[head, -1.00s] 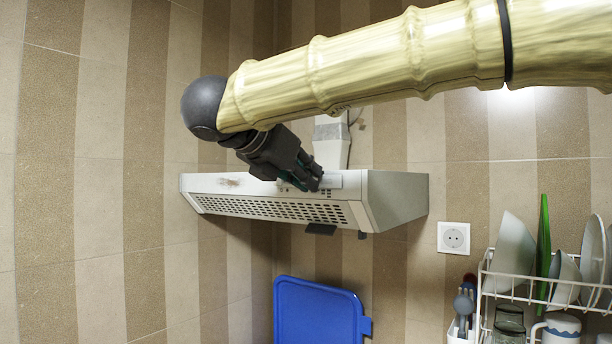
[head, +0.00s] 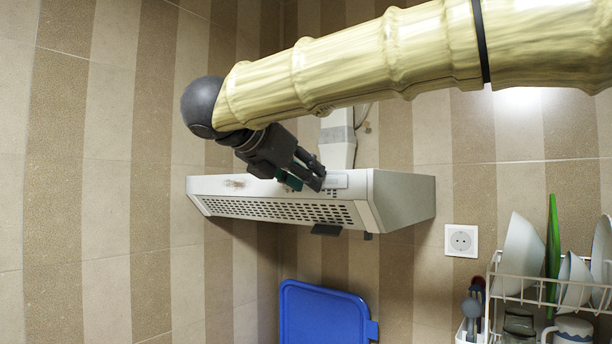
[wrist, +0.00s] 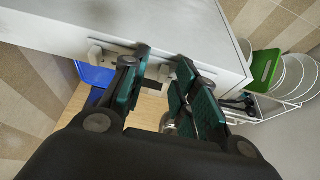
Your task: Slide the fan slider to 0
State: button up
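The range hood (head: 270,190) is a pale metal box on the wall, with a light control panel (head: 336,181) at the right of its front face. My gripper (head: 310,182) is at that front face, with its dark fingers hiding part of the panel. In the wrist view, my gripper (wrist: 163,85) is open, its teal-padded fingers apart at the hood's edge (wrist: 190,30).
A blue board (head: 322,315) stands below the hood. A wall socket (head: 461,240) and a white dish rack (head: 530,292) with plates are at the lower right. The tiled wall left of the hood is clear.

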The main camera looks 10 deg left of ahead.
jog(key=v, duration=1.2)
dwell(0.6)
